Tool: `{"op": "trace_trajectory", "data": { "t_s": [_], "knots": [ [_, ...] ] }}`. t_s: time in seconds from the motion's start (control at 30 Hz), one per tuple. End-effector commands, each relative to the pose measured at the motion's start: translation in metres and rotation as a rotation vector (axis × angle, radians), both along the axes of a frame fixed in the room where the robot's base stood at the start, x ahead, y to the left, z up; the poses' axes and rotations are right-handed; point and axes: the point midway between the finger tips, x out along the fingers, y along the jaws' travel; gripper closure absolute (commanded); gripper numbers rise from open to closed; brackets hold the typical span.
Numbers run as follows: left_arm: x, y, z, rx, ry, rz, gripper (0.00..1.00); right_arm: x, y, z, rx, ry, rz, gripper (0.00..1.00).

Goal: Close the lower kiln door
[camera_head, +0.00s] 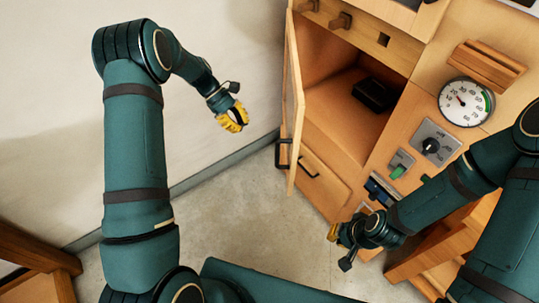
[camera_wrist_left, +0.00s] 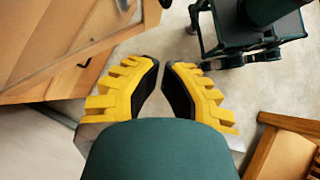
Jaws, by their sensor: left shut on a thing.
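A tall wooden door (camera_head: 294,105) stands swung open at the left of an open compartment in the wooden cabinet. I see it nearly edge-on, with a black handle (camera_head: 284,156) near its lower end. A black block (camera_head: 375,95) lies inside the compartment. My left gripper (camera_head: 234,118), with yellow fingers, hangs left of the door, apart from it. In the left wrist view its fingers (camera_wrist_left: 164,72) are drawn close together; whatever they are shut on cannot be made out. My right gripper (camera_head: 340,236) is low in front of the cabinet; its jaws are too unclear to read.
A drawer with a black handle (camera_head: 309,167) is below the compartment. A dial gauge (camera_head: 465,102) and a black knob (camera_head: 430,146) are on the cabinet's right side. Wooden furniture (camera_head: 40,262) stands at lower left. The floor (camera_head: 245,205) between is clear.

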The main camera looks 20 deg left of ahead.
Motion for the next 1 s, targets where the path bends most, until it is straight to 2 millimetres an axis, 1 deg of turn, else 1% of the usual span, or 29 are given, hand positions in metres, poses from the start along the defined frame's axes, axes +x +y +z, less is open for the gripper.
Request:
{"op": "trace_trajectory", "data": {
  "t_s": [0.07,0.13,0.27,0.7,0.8,0.9,1.0],
  "knots": [
    [0.002,0.002,0.004,-0.012,0.010,0.006,1.00,0.000,0.000,-0.002,0.000,0.001,0.000,1.00],
    [0.002,0.000,0.003,-0.015,0.015,0.008,1.00,0.000,0.000,-0.002,0.000,0.001,0.001,1.00],
    [-0.002,-0.010,-0.007,-0.018,0.017,0.007,1.00,0.000,0.000,-0.005,0.000,0.000,0.001,1.00],
    [-0.020,-0.067,-0.068,-0.015,0.016,0.006,1.00,0.003,-0.001,-0.021,-0.002,-0.008,-0.002,1.00],
    [-0.024,-0.083,-0.065,-0.016,0.014,0.004,1.00,0.004,-0.001,-0.023,-0.002,-0.009,-0.001,1.00],
    [-0.027,-0.093,-0.065,-0.015,0.014,0.005,1.00,0.004,-0.001,-0.025,-0.002,-0.010,-0.002,1.00],
    [-0.029,-0.099,-0.065,-0.014,0.012,0.006,1.00,0.004,-0.001,-0.026,-0.003,-0.011,-0.002,1.00]
  ]
}}
